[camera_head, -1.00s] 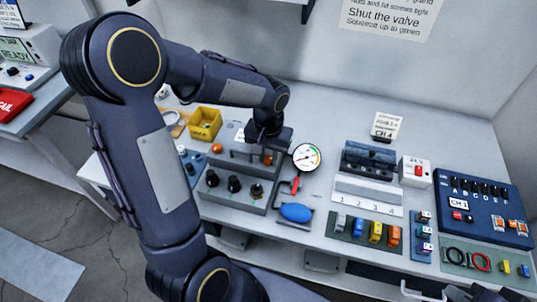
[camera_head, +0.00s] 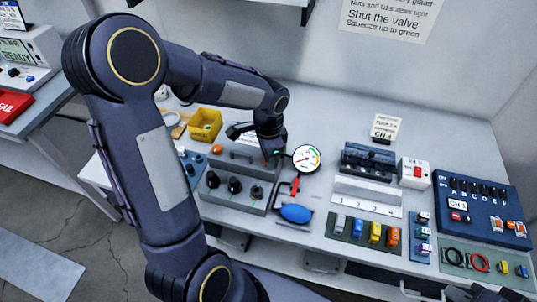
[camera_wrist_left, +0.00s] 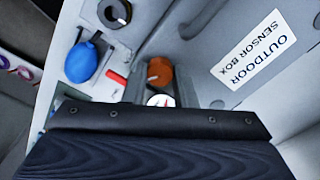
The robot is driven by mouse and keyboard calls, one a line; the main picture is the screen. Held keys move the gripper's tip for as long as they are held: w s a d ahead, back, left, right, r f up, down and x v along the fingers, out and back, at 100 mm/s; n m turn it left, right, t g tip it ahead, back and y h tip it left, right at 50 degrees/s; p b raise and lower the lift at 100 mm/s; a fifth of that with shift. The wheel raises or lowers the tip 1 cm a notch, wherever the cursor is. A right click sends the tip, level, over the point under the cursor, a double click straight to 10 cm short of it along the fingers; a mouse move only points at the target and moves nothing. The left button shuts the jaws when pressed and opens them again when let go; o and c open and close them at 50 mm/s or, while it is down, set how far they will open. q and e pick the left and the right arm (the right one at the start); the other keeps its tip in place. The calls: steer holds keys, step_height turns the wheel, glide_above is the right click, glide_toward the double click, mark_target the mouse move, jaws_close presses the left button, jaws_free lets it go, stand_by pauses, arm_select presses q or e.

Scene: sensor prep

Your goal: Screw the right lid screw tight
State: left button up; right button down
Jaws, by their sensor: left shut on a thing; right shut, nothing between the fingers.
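The grey sensor box (camera_head: 263,207) stands on the bench with black knobs on its front part. An orange lid screw (camera_head: 216,148) shows at its left. My left gripper (camera_head: 271,148) points down over the box's right side, shut on the right lid screw. That orange screw shows in the left wrist view (camera_wrist_left: 160,72), its head with a pale mark; the fingers mostly hide it in the head view. How deep it sits cannot be told. A dark part of my right gripper (camera_head: 488,294) shows at the bottom right edge, clear of the box.
A round gauge (camera_head: 307,158) with a red handle stands close to the right of my left gripper. A blue bulb (camera_head: 296,214) lies in front of it. A yellow bin (camera_head: 205,124) is behind the box. A blue panel (camera_head: 482,207) stands at the far right.

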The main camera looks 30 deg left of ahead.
arm_select(q)
steer(key=m+p, duration=0.1)
steer(key=m, duration=0.4)
steer(key=shift+m, duration=0.3)
steer(key=m+p, duration=0.1)
steer(key=m, duration=0.4)
steer(key=shift+p, duration=0.35)
steer(key=o, duration=1)
step_height(320, 180, up, 8)
steer(key=shift+f, duration=0.1)
